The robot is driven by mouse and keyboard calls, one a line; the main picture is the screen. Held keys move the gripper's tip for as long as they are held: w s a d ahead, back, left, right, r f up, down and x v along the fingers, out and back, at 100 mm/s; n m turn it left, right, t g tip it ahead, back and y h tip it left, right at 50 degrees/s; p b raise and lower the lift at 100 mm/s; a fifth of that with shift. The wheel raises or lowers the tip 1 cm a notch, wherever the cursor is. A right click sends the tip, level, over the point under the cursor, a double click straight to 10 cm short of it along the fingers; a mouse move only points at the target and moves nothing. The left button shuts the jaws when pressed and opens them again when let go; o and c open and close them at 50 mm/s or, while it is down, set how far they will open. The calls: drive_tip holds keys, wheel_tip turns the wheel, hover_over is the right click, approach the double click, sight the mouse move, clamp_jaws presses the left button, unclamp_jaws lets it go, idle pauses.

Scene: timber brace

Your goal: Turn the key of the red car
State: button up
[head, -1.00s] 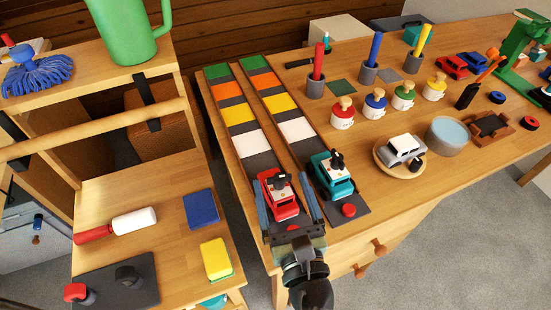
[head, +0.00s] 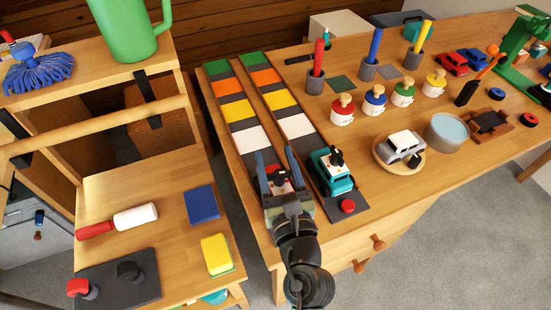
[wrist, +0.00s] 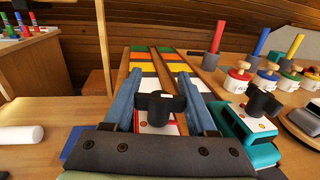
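The red car (head: 283,188) sits at the near end of the left striped track and is mostly covered by my gripper in the head view. It also shows in the wrist view (wrist: 158,129), with a white top and a black key (wrist: 160,103) standing up from it. My gripper (head: 276,165) is open, its two blue fingers (wrist: 160,85) on either side of the key. Whether the fingertips touch the car is hidden.
A teal car (head: 332,172) with a similar black key stands close on the right, on the parallel track. A red button (head: 347,206) lies in front of it. Knobbed cups and pen holders stand farther right. The coloured track squares (head: 236,110) beyond the car are clear.

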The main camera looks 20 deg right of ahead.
drive_tip(key=c, duration=0.7)
drive_tip(key=shift+d+r+h+p, duration=0.1)
drive_tip(key=shift+r+h+p, duration=0.15)
drive_tip(key=shift+p, duration=0.6)
